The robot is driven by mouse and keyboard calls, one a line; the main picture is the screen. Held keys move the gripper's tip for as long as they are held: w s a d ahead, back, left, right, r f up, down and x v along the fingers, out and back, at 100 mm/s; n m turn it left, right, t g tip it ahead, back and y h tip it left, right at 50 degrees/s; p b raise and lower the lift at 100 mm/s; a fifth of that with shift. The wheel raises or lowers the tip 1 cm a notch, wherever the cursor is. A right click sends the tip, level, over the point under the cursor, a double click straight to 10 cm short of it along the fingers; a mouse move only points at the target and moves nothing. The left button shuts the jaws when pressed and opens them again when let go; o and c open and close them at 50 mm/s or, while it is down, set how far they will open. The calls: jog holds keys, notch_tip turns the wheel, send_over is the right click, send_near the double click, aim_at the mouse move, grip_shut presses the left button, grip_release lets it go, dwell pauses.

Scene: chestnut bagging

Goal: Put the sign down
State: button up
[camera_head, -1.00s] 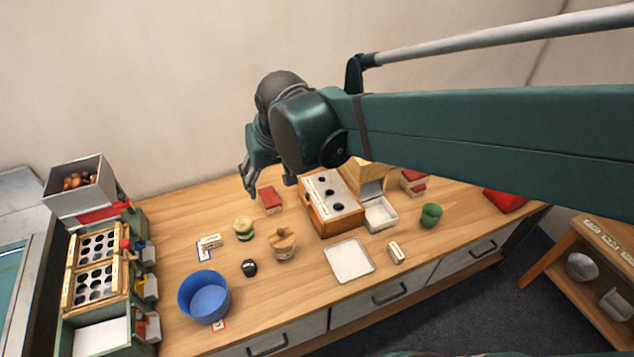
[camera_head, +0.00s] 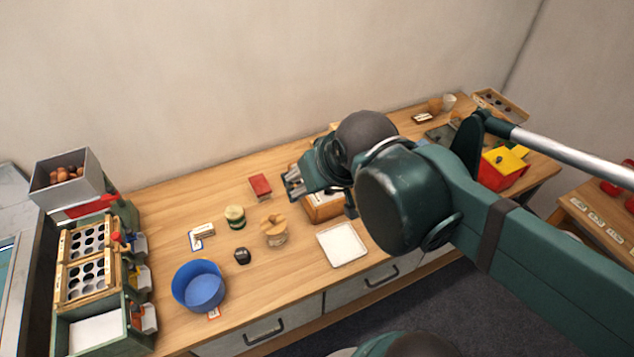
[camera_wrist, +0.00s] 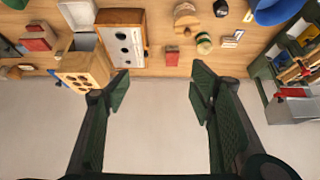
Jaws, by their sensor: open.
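A small pale sign-like block (camera_head: 203,230) with faint marks rests on the table's left half, at a blue-outlined marker (camera_head: 194,242). It also shows small near the top right of the wrist view (camera_wrist: 231,42). Whether it stands or lies flat is too small to tell. My gripper (camera_head: 292,184) is raised over the back of the table, right of the block and apart from it. In the wrist view my gripper (camera_wrist: 158,82) has its fingers wide apart with nothing between them.
A blue bowl (camera_head: 199,287), a dark small item (camera_head: 242,256), a wooden-topped jar (camera_head: 274,232), a green-banded round piece (camera_head: 235,216) and a red block (camera_head: 260,187) stand nearby. A white tray (camera_head: 342,245) lies to the right. The compartment rack (camera_head: 88,265) fills the left end.

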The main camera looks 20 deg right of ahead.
jog(key=shift+s+d+f, duration=0.1)
jog(key=shift+s+d, duration=0.2)
jog(key=shift+s, duration=0.2)
